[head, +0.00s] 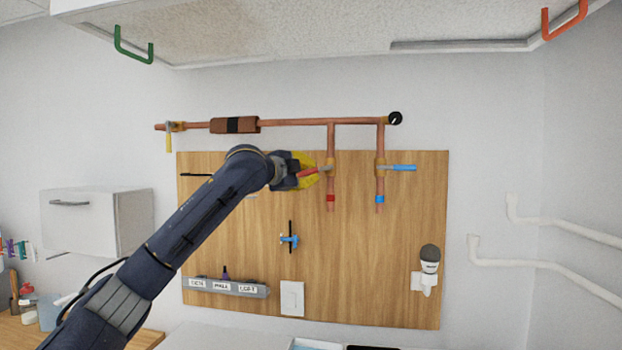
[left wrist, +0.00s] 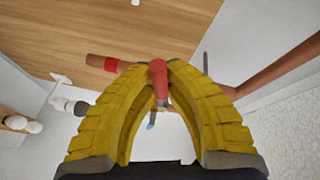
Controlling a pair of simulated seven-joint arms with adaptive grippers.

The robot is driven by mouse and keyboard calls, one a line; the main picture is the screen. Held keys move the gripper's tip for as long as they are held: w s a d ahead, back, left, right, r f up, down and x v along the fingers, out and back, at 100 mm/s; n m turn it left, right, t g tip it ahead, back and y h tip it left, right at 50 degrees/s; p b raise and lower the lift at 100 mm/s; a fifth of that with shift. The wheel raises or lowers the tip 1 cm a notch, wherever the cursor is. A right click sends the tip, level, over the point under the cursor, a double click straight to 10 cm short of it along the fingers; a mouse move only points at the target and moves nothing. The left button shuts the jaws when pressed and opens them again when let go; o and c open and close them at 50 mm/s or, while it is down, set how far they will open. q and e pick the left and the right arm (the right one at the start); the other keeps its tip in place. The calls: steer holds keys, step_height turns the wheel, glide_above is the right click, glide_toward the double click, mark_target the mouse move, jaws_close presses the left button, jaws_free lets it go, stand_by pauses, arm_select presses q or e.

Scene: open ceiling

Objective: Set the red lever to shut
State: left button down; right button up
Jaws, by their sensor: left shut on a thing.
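The red lever (head: 314,170) sits on a valve on the left of two copper drop pipes, and points left, roughly across its pipe. My left gripper (head: 306,171), with yellow fingers, reaches it from the left and is shut on it. In the left wrist view the red lever (left wrist: 158,72) shows between the tips of the yellow fingers (left wrist: 158,78). The pipe below the valve carries a red band (head: 330,198). The finger contact is partly hidden in the head view. My right gripper is not in view.
A blue lever (head: 404,168) on the right-hand drop pipe points right. A yellow lever (head: 169,143) hangs down at the far left of the horizontal copper pipe (head: 290,122). A black gauge (head: 395,118) is at the pipe's right end. The wooden board (head: 360,260) lies behind.

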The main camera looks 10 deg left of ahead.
arm_select(q)
steer(key=shift+r+m+g+y, duration=0.45)
steer(key=shift+r+m, duration=0.25)
steer(key=shift+m, duration=0.6)
steer(key=shift+r, duration=0.1)
steer(key=c, duration=1.4)
jaws_free()
steer(key=v, duration=1.2)
steer(key=shift+w, duration=0.1)
